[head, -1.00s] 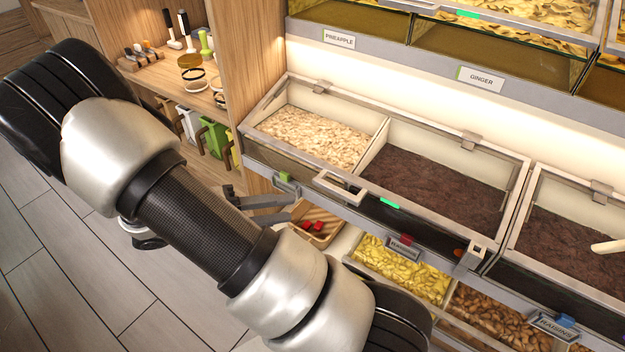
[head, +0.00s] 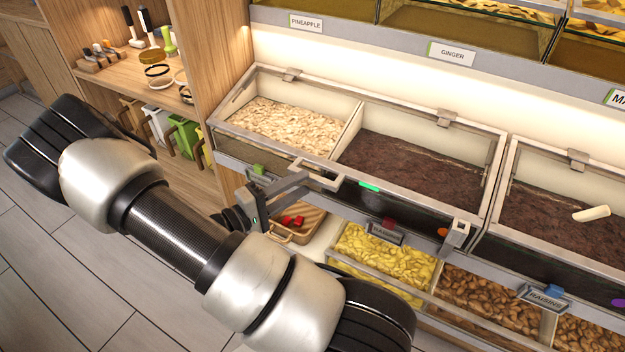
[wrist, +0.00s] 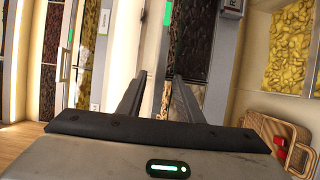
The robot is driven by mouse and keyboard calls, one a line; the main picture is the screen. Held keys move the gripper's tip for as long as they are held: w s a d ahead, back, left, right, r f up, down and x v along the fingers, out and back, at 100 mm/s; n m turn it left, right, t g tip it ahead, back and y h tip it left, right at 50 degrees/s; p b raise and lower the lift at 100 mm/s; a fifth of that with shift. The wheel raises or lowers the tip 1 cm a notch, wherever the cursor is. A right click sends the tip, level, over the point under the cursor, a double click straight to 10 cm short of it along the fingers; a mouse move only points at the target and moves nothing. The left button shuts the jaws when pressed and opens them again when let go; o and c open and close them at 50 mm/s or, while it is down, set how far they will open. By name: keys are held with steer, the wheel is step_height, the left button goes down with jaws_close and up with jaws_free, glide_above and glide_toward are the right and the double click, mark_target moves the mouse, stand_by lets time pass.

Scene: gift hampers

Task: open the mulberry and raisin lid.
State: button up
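The mulberry and raisin bin has pale mulberries (head: 280,125) on the left and dark raisins (head: 415,170) on the right. Its clear lid, with a pale grey frame (head: 425,208), is down over the bin. The lid's handle (head: 318,182) juts from the front edge, left of a green strip (head: 369,187). My gripper (head: 290,188) is at the front of the lid, just left of the handle in the head view. In the wrist view the two fingers (wrist: 155,88) are apart, with nothing clearly held. I cannot tell whether the handle lies between them.
Another lidded dark bin (head: 540,215) stands to the right. Lower bins hold yellow pieces (head: 375,260) and brown pieces (head: 480,297). A wooden basket (head: 285,235) with red items is below my gripper. The upper shelf (head: 380,38) runs above the lid.

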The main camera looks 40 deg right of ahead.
mark_target(309, 180)
steer(key=shift+d, duration=2.4)
jaws_close()
